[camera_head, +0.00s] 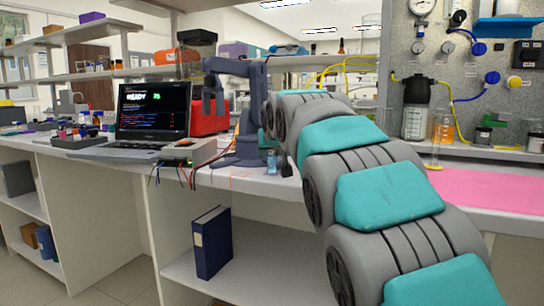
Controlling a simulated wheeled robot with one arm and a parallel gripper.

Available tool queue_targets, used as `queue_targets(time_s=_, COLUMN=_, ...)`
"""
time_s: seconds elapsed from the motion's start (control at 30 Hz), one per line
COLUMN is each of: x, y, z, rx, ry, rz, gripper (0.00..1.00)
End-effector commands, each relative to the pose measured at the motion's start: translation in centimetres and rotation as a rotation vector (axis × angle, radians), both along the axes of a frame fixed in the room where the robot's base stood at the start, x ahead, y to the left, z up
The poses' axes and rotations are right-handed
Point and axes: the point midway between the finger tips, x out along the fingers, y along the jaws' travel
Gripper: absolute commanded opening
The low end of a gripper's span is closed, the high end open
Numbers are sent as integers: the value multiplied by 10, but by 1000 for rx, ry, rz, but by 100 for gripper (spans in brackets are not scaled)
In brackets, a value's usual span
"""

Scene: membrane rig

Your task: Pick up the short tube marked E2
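I cannot make out a short tube marked E2; no such label is readable at this size. My arm, with grey links and teal covers, reaches from the lower right up to the middle of the view. Its far end is hidden behind its own links, so my gripper does not show clearly and neither does anything in it. A small clear bluish vial (271,161) stands on the bench just left of my arm. Thin yellow tubing (335,70) shows behind my arm, and more runs across the grey rig panel (425,60).
A dark desktop robot arm (240,110) stands left of mine, beside an open laptop (152,110) and wired electronics (190,155). At right are a black-capped bottle (415,122), an orange-filled cylinder (444,128) and a clear pink mat (490,188). A blue binder (212,242) stands below the bench.

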Motion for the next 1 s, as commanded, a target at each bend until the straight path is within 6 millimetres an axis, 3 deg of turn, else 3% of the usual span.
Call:
queue_targets(time_s=0.03, x=0, y=0, z=0, rx=0, ry=0, rz=0, gripper=32)
queue_targets(time_s=0.33, x=0, y=0, z=0, rx=0, ry=0, rz=0, gripper=0)
queue_targets(time_s=1.0, x=1, y=0, z=10, rx=0, ry=-1, rz=0, gripper=0)
